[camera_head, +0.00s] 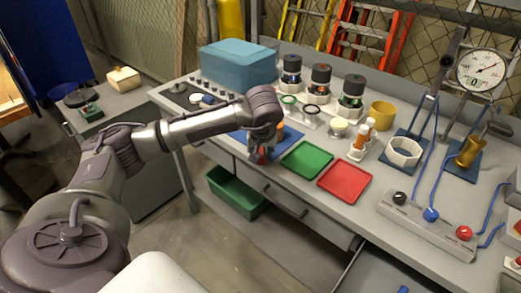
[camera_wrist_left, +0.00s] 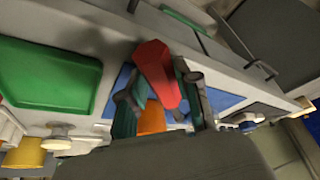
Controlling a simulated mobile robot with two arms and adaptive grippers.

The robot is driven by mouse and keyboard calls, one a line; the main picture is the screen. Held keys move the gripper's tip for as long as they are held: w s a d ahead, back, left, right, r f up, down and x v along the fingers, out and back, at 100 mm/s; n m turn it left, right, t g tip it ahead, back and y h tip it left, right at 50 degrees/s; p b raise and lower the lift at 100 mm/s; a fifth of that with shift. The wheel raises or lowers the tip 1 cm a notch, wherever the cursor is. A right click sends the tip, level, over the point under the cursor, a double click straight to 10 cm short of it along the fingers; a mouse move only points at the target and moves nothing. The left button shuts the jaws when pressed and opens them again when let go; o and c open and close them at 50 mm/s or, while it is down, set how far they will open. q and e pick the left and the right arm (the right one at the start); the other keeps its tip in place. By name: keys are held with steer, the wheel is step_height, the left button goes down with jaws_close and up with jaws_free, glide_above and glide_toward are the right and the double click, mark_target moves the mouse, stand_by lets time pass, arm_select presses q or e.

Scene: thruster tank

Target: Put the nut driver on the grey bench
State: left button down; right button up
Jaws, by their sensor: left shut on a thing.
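My left gripper (camera_head: 262,147) is over the blue mat (camera_head: 235,136) near the front edge of the large grey workbench (camera_head: 225,105). It is shut on a red-handled tool (camera_head: 264,156), which looks like the nut driver. In the left wrist view the red handle (camera_wrist_left: 158,72) sticks out between the fingers of the left gripper (camera_wrist_left: 157,92); the tool's other end is hidden. An orange piece (camera_wrist_left: 151,118) shows behind it, also in the head view (camera_head: 281,130). A smaller grey bench (camera_head: 112,112) stands at the left. My right gripper is not in view.
A green tray (camera_head: 307,159) and a red tray (camera_head: 345,180) lie right of the gripper. A blue case (camera_head: 238,63) stands at the back. A green bin (camera_head: 236,193) sits below the workbench.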

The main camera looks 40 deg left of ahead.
arm_select(q)
steer(key=shift+f, duration=0.2)
steer(key=c, duration=0.8)
jaws_free()
